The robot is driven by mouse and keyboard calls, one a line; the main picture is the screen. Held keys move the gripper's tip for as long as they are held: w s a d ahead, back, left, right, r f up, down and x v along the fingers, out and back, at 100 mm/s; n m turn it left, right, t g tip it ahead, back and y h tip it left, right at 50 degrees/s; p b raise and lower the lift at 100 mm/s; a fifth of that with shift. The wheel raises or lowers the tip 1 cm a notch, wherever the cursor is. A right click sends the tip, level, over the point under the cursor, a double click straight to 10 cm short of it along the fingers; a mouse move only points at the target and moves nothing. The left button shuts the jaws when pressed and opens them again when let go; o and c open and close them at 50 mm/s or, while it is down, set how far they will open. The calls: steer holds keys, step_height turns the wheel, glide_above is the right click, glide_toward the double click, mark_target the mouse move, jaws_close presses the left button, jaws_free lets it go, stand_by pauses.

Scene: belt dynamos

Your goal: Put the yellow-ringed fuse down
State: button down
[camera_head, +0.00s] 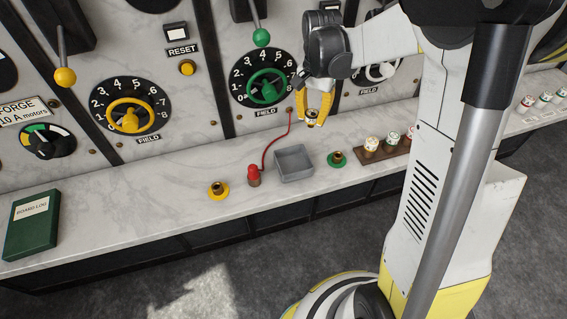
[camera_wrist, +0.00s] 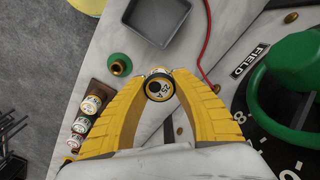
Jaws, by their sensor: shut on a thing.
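My gripper (camera_head: 313,116) has yellow fingers and is shut on the yellow-ringed fuse (camera_wrist: 159,88). In the wrist view the fuse shows end-on between the two fingertips, with a yellow band around its marked end. In the head view my gripper hangs above the marble ledge (camera_head: 120,201), in front of the panel and near the green-wheeled dial. The fuse is apart from the ledge and mostly hidden by the fingers there.
A grey tray (camera_head: 293,164) stands on the ledge beside a red-topped post (camera_head: 254,175) with a red wire. A yellow socket (camera_head: 218,190) and a green socket (camera_head: 337,160) flank them. A wooden rack (camera_head: 375,153) holds several fuses.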

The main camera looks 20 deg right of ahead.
steer(key=b, duration=0.3)
glide_above(293, 166)
step_height(293, 166, down, 6)
steer(key=shift+r, duration=0.2)
steer(key=shift+f+b, duration=0.65)
steer(key=shift+f, duration=1.25)
steer(key=shift+f, duration=0.2)
steer(key=c, duration=1.4)
jaws_free()
steer(key=shift+r, duration=0.1)
